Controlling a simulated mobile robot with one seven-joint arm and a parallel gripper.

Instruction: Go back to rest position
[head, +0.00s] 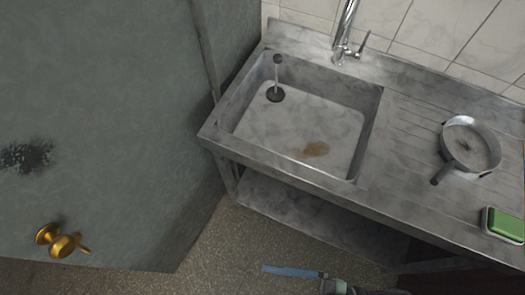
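The task names no object. At the bottom edge of the head view, a small grey piece with a greenish patch (335,287) shows, cut off by the frame; it looks like part of my arm's end. A flat blue strip (290,271) with a dark right end lies just left of it in the picture. I cannot tell whether the strip is part of my gripper or a separate thing. No pair of fingertips can be made out, so the opening of my gripper does not show.
A metal sink (365,130) with a tap (345,40) and upright drain plug (277,75) stands ahead. A pan (470,146) and a green sponge in a holder (505,222) sit on its right side. A grey-green door (110,120) with a brass knob (62,242) fills the left.

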